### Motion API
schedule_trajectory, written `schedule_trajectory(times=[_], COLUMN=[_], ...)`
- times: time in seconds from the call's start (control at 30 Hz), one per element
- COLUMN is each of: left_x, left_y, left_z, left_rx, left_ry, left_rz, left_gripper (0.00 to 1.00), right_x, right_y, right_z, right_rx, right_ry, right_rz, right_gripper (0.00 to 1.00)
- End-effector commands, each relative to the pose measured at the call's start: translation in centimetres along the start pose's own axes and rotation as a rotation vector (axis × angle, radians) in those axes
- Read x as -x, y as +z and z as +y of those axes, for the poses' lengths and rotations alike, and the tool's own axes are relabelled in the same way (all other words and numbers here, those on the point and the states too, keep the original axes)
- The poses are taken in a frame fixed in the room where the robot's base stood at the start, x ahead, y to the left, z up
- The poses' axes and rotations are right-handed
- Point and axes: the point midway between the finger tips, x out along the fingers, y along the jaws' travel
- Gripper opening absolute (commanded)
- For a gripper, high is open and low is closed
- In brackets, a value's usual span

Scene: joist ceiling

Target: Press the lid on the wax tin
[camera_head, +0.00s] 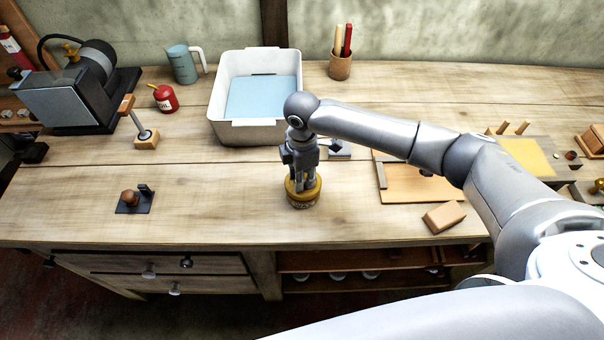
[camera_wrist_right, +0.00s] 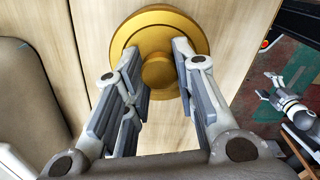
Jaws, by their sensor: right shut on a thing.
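The wax tin (camera_head: 303,203) is a round, yellow-brown tin standing upright near the front edge of the workbench. Its gold lid (camera_wrist_right: 189,25) has a round knob (camera_wrist_right: 157,73) in the middle. The lid sits on top of the tin, but I cannot tell whether it is fully seated. My right gripper (camera_head: 302,181) points straight down over the tin, its fingers shut on the lid's knob. The fingers hide part of the lid in the head view. My left gripper (camera_wrist_right: 267,87) shows small at the right of the right wrist view, over the floor, its fingers apart and empty.
A white tub (camera_head: 222,100) holding blue liquid stands behind the tin. A wooden block (camera_head: 444,217) and a shallow wooden tray (camera_head: 405,196) lie to the right. A small dark stand (camera_head: 133,208) with a brown knob is at left. The bench between stand and tin is clear.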

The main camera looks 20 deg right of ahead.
Motion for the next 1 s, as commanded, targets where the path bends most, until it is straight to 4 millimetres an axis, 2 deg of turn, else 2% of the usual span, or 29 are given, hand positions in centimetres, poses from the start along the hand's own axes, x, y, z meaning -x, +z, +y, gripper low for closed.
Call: schedule_trajectory(times=[1.0], left_x=[-0.4], left_y=[0.1], left_z=[-0.4], left_rx=[0.002], left_ry=[-0.005], left_rz=[0.0], left_gripper=[0.76], right_x=[-1.6], right_y=[0.0], right_z=[0.0], right_rx=[-0.001], right_ry=[0.001], right_rz=[0.0], right_gripper=[0.0])
